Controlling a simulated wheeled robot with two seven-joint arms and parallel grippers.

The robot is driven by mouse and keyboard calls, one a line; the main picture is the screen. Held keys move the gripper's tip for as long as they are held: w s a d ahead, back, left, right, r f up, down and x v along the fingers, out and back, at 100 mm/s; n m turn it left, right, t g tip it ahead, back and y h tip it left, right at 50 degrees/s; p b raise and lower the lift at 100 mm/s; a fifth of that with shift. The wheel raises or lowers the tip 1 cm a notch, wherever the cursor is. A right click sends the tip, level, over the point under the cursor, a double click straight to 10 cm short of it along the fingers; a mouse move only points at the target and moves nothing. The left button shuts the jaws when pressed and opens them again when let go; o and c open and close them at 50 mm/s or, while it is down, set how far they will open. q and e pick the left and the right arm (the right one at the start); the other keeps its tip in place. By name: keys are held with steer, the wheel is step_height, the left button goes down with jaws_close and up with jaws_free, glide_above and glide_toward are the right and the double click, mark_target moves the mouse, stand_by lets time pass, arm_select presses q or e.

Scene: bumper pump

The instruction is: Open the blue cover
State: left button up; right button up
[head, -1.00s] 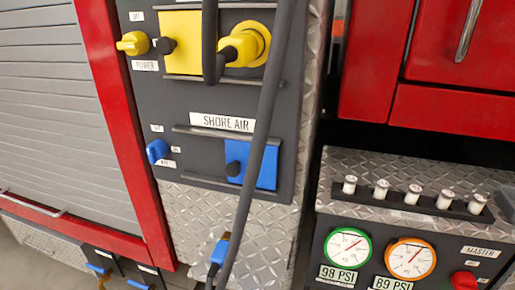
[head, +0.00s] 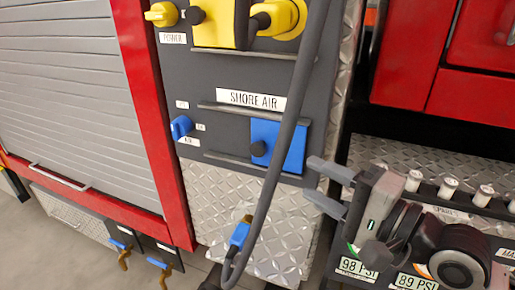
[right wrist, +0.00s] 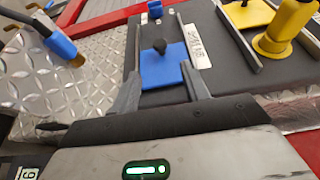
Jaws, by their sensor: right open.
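My right gripper (head: 320,180) is open and empty, to the right of and a little below the cover in the head view. The fingers do not appear to hold anything. My left gripper is not in view.
A blue switch (head: 181,127) is left of the cover. Yellow fittings (head: 282,17) are above. Gauges and white-capped knobs (head: 448,187) are at right.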

mark_target(263, 153)
arm_select(q)
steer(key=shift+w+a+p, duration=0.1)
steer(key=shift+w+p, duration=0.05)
steer(key=shift+p, duration=0.2)
arm_select(e)
steer(key=x, duration=1.3)
steer(key=shift+w+a, duration=0.25)
